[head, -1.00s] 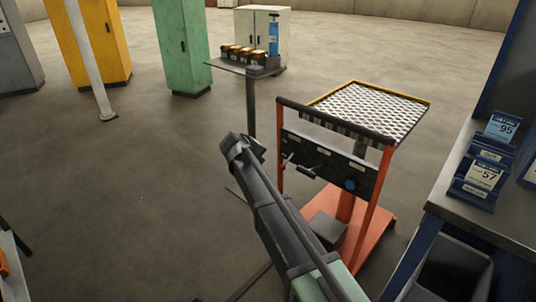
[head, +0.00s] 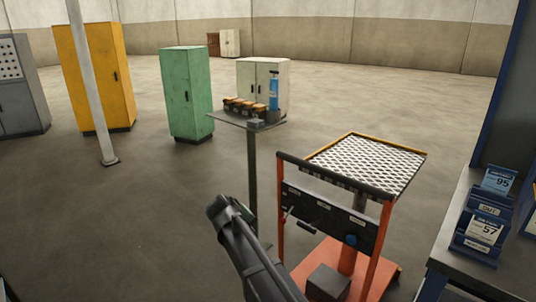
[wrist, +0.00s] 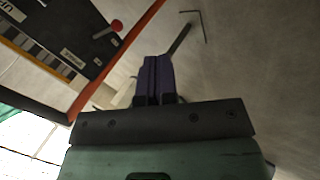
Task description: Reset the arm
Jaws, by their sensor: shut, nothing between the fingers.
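My gripper (wrist: 156,70) shows in the wrist view, its two purple-grey fingers pressed together with nothing between them. It points over bare floor, apart from the orange-framed cart (head: 370,262). The cart's dark control panel (head: 330,217) is close by and also shows at the upper left of the wrist view (wrist: 70,32). In the head view my arm rises from the bottom edge, in front of the cart's left side.
A stand (head: 251,170) holds several orange-lidded containers and a blue bottle (head: 274,92). Green (head: 186,95) and yellow (head: 92,80) cabinets and a pale post (head: 88,75) stand left. A blue-framed bench (head: 450,245) with card holders is at right. Open floor lies left of the cart.

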